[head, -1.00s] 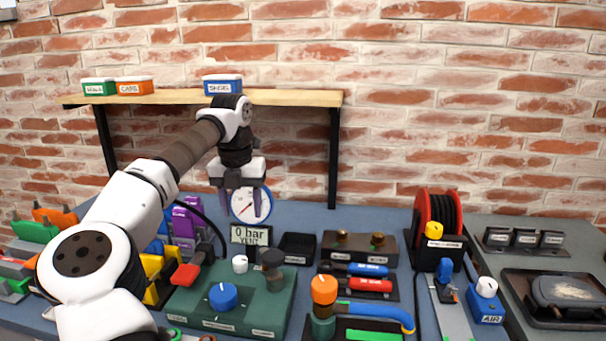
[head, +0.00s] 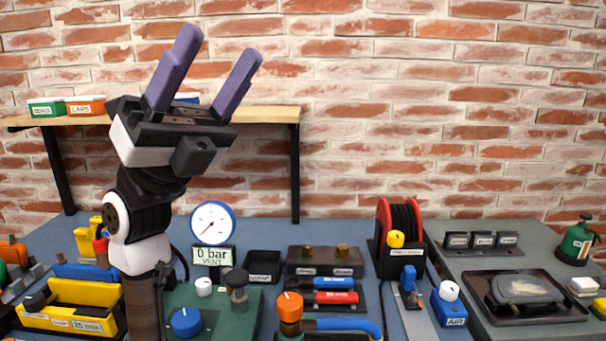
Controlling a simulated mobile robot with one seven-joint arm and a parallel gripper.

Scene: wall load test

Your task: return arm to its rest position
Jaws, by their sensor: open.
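My gripper (head: 212,72) is at the upper left of the head view, pointing up and tilted to the right. Its two purple fingers are spread wide apart with nothing between them. It is in front of the wooden shelf (head: 265,114) and hides part of it. My arm rises from the bottom edge, folded upright, and covers part of the bench behind it.
A pressure gauge (head: 213,223) reading 0 bar stands on the green box (head: 245,316), right of my arm. Yellow bins (head: 72,307) stand left. A hose reel (head: 399,232), a black tray (head: 263,266) and an oiler can (head: 577,240) are further right. Air above the bench's right half is clear.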

